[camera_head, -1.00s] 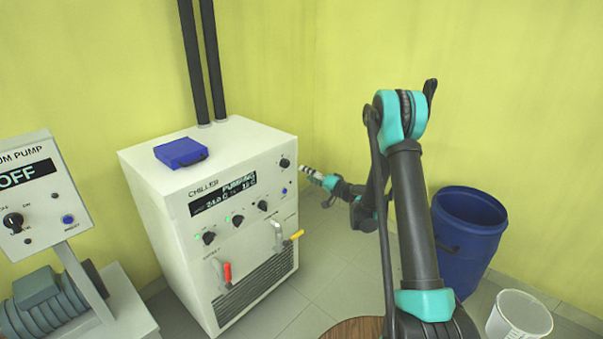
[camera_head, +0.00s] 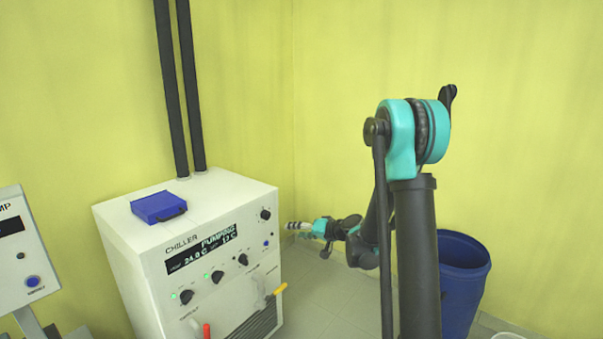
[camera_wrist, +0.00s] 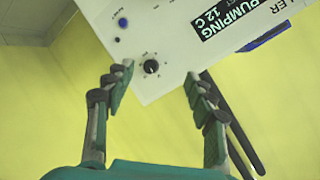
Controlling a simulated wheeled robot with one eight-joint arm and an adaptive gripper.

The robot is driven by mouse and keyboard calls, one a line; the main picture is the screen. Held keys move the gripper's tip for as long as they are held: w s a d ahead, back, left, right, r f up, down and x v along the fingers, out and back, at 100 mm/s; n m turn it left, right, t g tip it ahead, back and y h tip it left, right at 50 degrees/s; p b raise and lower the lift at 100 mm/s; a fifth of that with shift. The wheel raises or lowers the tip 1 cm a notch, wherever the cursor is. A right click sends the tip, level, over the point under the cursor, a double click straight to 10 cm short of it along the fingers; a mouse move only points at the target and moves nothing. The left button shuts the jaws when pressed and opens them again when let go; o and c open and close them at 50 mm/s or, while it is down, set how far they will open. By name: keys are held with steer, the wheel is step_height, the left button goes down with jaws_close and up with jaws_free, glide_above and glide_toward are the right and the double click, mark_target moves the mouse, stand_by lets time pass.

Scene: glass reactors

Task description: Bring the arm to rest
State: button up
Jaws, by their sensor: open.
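My arm stands right of the middle in the head view, its dark links and teal joints upright and bent. My gripper (camera_head: 293,227) points left toward the upper right side of the white chiller (camera_head: 150,290), apart from it as far as I can tell. In the wrist view my gripper (camera_wrist: 158,88) shows two fingers spread wide, with nothing between them held. The chiller's black knob (camera_wrist: 151,66) shows beyond the fingertips. The chiller display reads PUMPING.
A blue case (camera_head: 158,207) lies on the chiller top, by two black pipes (camera_head: 180,90). A red-handled valve and a yellow-handled valve (camera_head: 275,292) stick out in front. A blue barrel (camera_head: 462,280) stands right of my arm. A pump panel (camera_head: 20,255) is at far left.

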steer(key=s+d+f+g+h, duration=0.1)
steer(key=s+d+h, duration=0.2)
steer(key=s+d, duration=0.3)
steer(key=s+d+f+g+h, duration=0.1)
steer(key=s+d+h, duration=0.3)
steer(key=s, duration=1.2)
steer(key=s+d+f+g+h, duration=0.2)
steer(key=s+d+h, duration=0.1)
steer(key=s+d, duration=0.7)
steer(key=shift+s+d+f+m+h, duration=0.3)
steer(key=shift+s+f+h, duration=0.1)
steer(key=shift+s, duration=0.4)
steer(key=shift+a, duration=0.1)
